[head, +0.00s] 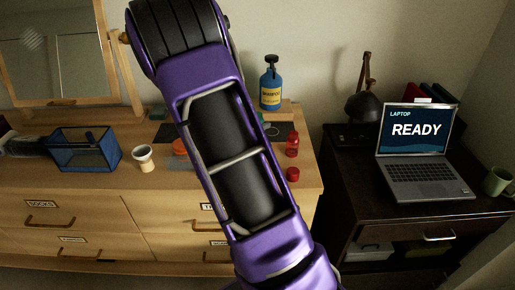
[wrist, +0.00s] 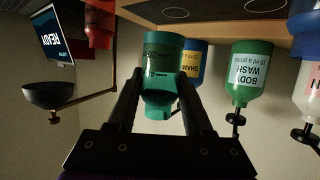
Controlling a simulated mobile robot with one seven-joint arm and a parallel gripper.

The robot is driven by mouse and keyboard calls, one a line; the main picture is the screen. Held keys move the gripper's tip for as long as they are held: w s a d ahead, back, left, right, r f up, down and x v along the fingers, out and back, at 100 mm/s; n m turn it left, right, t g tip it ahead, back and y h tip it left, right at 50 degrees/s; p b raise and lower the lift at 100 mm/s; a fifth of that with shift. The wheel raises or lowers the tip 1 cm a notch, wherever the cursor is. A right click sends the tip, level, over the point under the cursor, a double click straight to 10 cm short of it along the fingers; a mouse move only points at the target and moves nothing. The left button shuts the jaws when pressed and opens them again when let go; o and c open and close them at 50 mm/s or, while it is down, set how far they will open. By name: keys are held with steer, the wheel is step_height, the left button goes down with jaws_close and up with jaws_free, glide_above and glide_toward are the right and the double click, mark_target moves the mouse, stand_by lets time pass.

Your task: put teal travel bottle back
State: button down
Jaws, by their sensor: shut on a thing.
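The teal travel bottle (wrist: 162,58) is between the fingers of my gripper (wrist: 161,103) in the wrist view. The picture there is upside down, and the bottle's teal cap points the same way as the pumps of the bottles behind it, so it is upright. The fingers are shut around its cap end. Its base lies close to the wooden surface in the picture; I cannot tell whether they touch. In the head view my purple arm hides the gripper and the teal bottle.
Beyond it stand a shampoo bottle (head: 270,85) and a green body wash bottle (wrist: 251,72). A red bottle (head: 292,144), red cap (head: 292,174), cup (head: 144,157) and mesh basket (head: 84,150) are on the dresser (head: 90,188). A laptop (head: 415,145) and lamp (head: 367,102) stand right.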

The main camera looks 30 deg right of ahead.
steer(key=shift+f+b, duration=0.4)
steer(key=shift+f, duration=3.1)
steer(key=shift+f, duration=0.25)
steer(key=shift+c, duration=1.5)
jaws_free()
steer(key=shift+r, duration=0.1)
steer(key=shift+r, duration=0.1)
steer(key=shift+a+r, duration=0.15)
steer(key=p+v, duration=0.1)
steer(key=v, duration=1)
steer(key=shift+s+a, duration=0.1)
steer(key=shift+a, duration=0.2)
steer(key=shift+r, duration=0.1)
